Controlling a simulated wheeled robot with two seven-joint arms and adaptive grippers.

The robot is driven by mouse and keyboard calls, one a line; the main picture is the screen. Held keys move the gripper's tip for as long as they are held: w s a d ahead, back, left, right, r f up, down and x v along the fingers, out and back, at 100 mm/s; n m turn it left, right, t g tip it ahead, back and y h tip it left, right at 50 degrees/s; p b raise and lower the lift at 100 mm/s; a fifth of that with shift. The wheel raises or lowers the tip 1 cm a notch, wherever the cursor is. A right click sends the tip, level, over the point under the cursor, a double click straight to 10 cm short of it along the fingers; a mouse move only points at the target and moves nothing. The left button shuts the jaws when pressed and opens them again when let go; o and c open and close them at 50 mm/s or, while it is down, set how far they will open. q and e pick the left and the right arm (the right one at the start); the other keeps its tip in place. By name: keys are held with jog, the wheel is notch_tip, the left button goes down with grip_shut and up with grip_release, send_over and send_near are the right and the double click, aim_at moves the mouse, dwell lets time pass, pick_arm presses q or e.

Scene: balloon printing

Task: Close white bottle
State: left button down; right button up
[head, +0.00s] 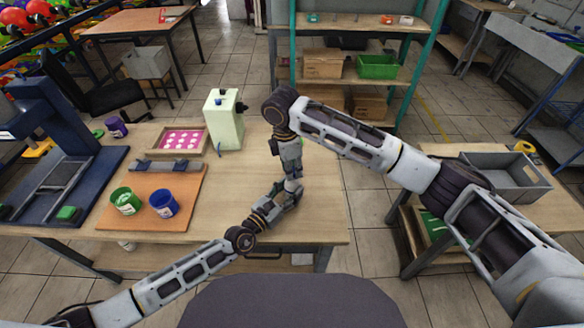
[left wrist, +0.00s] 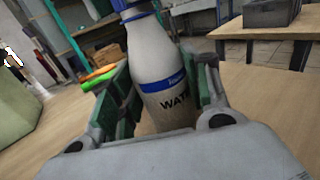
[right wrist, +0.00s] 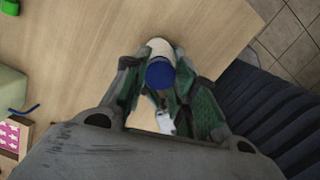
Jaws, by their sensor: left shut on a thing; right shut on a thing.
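The white bottle (left wrist: 158,60) with a blue band and dark lettering stands between the fingers of my left gripper (left wrist: 165,90), which is shut on its body. A blue cap (right wrist: 160,74) shows from above in the right wrist view, over the bottle's white shoulder (right wrist: 158,46). My right gripper (right wrist: 158,78) is shut around the cap at the bottle's top. Whether the cap is seated tightly cannot be told. In the head view both grippers meet over the table's right part, and my arms hide most of the bottle.
The wooden table (head: 325,215) is clear right of the grippers. To the left are a pale green machine (head: 224,120), a tray with pink-and-white contents (head: 158,139), a green cup (head: 124,201) and a blue cup (head: 164,203) on an orange board. A grey crate (head: 505,175) sits on the right table.

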jog(key=m, duration=0.6)
jog(key=shift+m+g, duration=0.3)
jog(key=m, duration=0.5)
jog(key=shift+w+g, duration=0.1)
jog(key=shift+g, duration=0.2)
jog(key=m, duration=0.5)
jog(key=shift+m+y, duration=0.3)
jog(key=shift+y, duration=0.1)
jog(key=m, duration=0.5)
jog(key=shift+d+m+y, duration=0.15)
jog(key=shift+m+y, duration=0.15)
jog(key=shift+m, duration=0.1)
jog(key=m, duration=0.5)
jog(key=shift+y, duration=0.3)
jog(key=m, duration=0.4)
jog(key=shift+m, duration=0.3)
jog(key=m, duration=0.4)
jog(key=shift+f+y, duration=0.1)
jog(key=shift+y, duration=0.2)
jog(key=m+t, duration=0.1)
jog(key=m, duration=0.3)
jog(key=shift+m, duration=0.4)
jog(key=o, duration=0.6)
